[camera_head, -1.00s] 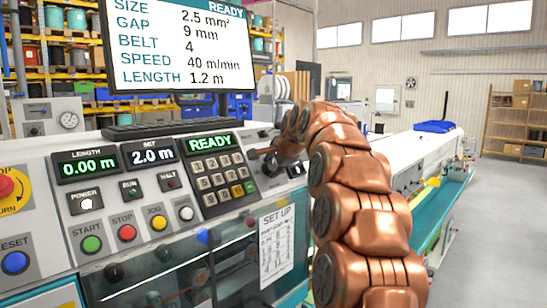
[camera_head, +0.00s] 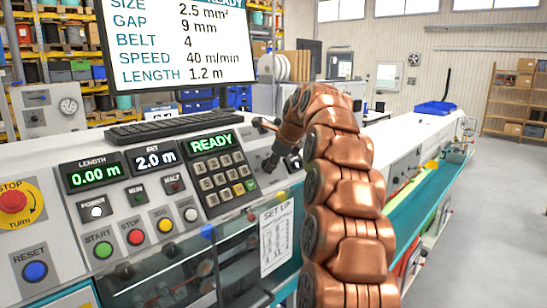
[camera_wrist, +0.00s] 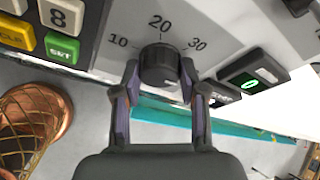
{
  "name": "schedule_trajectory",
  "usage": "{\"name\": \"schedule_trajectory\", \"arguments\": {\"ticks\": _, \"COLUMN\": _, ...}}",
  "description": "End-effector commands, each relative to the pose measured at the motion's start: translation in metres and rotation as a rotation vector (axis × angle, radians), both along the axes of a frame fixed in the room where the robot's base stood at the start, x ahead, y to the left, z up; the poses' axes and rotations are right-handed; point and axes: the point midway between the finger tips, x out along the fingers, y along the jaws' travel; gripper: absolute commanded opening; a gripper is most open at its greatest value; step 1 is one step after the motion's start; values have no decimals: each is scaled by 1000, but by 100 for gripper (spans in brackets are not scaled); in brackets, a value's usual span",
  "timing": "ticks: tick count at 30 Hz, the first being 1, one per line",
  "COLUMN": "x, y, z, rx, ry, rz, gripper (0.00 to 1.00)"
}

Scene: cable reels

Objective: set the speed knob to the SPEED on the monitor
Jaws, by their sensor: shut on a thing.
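The monitor (camera_head: 178,45) at the upper left of the head view reads SPEED 40 m/min. The black round speed knob (camera_wrist: 160,66) is in the upper middle of the wrist view, with printed marks 10, 20 and 30 around its far side. A 40 mark is not readable here, and I cannot clearly tell where the knob's pointer stands. My gripper (camera_wrist: 160,72) is shut on the knob, one finger on each side. In the head view my gripper (camera_head: 272,160) is at the panel right of the keypad, partly hidden by my copper-coloured arm.
The keypad (camera_head: 221,181) is left of my gripper. A small green-lit switch (camera_wrist: 262,76) lies right of the knob. The emergency stop (camera_head: 14,201) and several push buttons are further left. A keyboard (camera_head: 162,127) lies behind the panel.

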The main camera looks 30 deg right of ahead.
Motion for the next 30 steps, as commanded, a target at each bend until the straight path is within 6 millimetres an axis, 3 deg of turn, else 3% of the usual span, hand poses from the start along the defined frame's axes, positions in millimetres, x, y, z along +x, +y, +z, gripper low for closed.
{"name": "schedule_trajectory", "arguments": {"ticks": 11, "x": 1, "y": 0, "z": 1, "rx": 106, "ry": 21, "rz": -76, "gripper": 7}}
{"name": "schedule_trajectory", "arguments": {"ticks": 26, "x": 0, "y": 0, "z": 1, "rx": 117, "ry": 24, "rz": -85, "gripper": 7}}
{"name": "schedule_trajectory", "arguments": {"ticks": 27, "x": 0, "y": 0, "z": 2, "rx": 117, "ry": 24, "rz": -85, "gripper": 46}}
{"name": "schedule_trajectory", "arguments": {"ticks": 30, "x": 0, "y": 0, "z": 1, "rx": 117, "ry": 24, "rz": -84, "gripper": 56}}
